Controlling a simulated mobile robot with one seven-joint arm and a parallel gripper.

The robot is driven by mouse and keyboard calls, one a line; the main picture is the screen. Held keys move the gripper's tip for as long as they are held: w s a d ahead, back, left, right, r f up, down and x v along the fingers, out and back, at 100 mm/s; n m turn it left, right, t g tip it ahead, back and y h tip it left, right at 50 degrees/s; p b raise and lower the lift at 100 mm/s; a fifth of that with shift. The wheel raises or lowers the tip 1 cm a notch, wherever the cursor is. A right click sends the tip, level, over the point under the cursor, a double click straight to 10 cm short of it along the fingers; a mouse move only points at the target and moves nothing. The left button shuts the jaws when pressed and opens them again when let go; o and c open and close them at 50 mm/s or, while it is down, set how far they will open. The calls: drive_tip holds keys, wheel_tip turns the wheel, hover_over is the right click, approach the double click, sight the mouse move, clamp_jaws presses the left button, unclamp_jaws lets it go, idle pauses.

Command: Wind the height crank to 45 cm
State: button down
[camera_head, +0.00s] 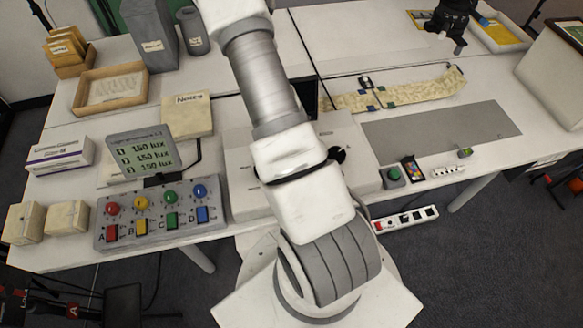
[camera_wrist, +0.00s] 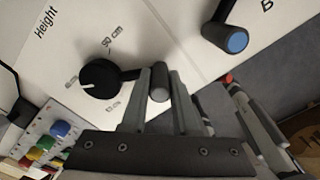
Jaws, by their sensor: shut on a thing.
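The height crank (camera_wrist: 101,78) is a round black knob with a side arm and a grip post, on a white panel marked "Height" in the wrist view. A white pointer line on the knob faces lower left. My gripper (camera_wrist: 160,88) is shut on the crank's grip post, right of the knob. In the head view my arm hides the gripper.
A second crank with a blue-ended handle (camera_wrist: 230,39) stands at the upper right of the panel. A control box with coloured knobs (camera_head: 162,217) and a lux display (camera_head: 145,152) stand left of my arm. A yellowed strip (camera_head: 412,93) lies at the back right.

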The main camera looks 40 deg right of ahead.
drive_tip(key=shift+s, duration=0.2)
drive_tip(key=c, duration=0.7)
unclamp_jaws()
drive_tip(key=shift+w, duration=0.15)
wheel_tip(320, 180, up, 17)
drive_tip(key=p, duration=0.8)
drive_tip(key=shift+r, duration=0.2)
drive_tip(key=shift+a, duration=0.1)
